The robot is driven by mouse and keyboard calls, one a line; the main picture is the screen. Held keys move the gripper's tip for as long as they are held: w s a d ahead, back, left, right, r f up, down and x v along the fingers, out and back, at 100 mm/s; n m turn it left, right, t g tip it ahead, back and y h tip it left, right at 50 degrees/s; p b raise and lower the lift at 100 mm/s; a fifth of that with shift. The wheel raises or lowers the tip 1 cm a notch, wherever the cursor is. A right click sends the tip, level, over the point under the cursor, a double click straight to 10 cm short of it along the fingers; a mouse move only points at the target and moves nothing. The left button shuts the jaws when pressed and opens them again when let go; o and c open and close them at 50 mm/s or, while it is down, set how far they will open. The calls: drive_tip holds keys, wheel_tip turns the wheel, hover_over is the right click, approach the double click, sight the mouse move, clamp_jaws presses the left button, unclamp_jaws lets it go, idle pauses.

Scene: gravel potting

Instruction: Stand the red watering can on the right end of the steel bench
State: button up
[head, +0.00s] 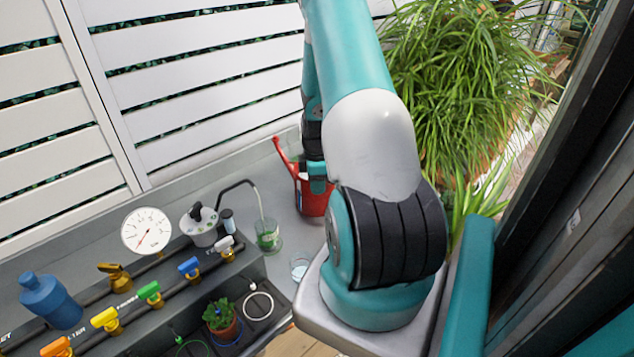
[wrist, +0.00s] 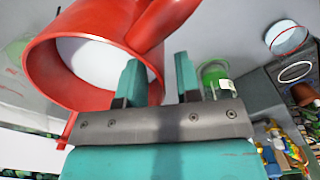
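The red watering can (head: 314,204) stands upright on the grey bench (head: 291,238), toward its right end, with its spout pointing up and left. My arm hides part of it in the head view. In the wrist view the can (wrist: 52,72) fills the upper left, with its round opening and pale inside facing me. A thick red part, perhaps the handle, crosses the top. The left finger overlaps the can's rim in the picture.
A beaker with green contents (head: 267,236) and a small clear glass (head: 299,268) stand near the can. A pressure gauge (head: 147,231), a pipe rack with coloured valves (head: 150,291) and a potted plant (head: 221,318) lie left. A large grassy plant (head: 460,90) stands right.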

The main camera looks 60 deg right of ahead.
wheel_tip(320, 180, up, 12)
drive_tip(key=b, duration=0.3)
drive_tip(key=w+a+r, duration=0.2)
drive_tip(key=a+r, duration=0.1)
drive_tip(key=a, duration=0.5)
drive_tip(key=w+a+r+t+y, duration=0.1)
drive_tip(key=w+a+r, duration=0.15)
drive_tip(key=a, duration=0.45)
drive_tip(key=w+a+r, duration=0.2)
drive_tip(key=w+a, duration=0.1)
drive_tip(key=a, duration=0.5)
drive_tip(key=s+a+r+y, duration=0.1)
drive_tip(key=s+a+r, duration=0.2)
drive_tip(key=s+a, duration=0.5)
drive_tip(key=s+a+r+g+y, duration=0.1)
drive_tip(key=s+a, duration=0.7)
drive_tip(key=a, duration=0.8)
drive_tip(key=shift+r+y, duration=0.6)
drive_tip(key=shift+r, duration=0.3)
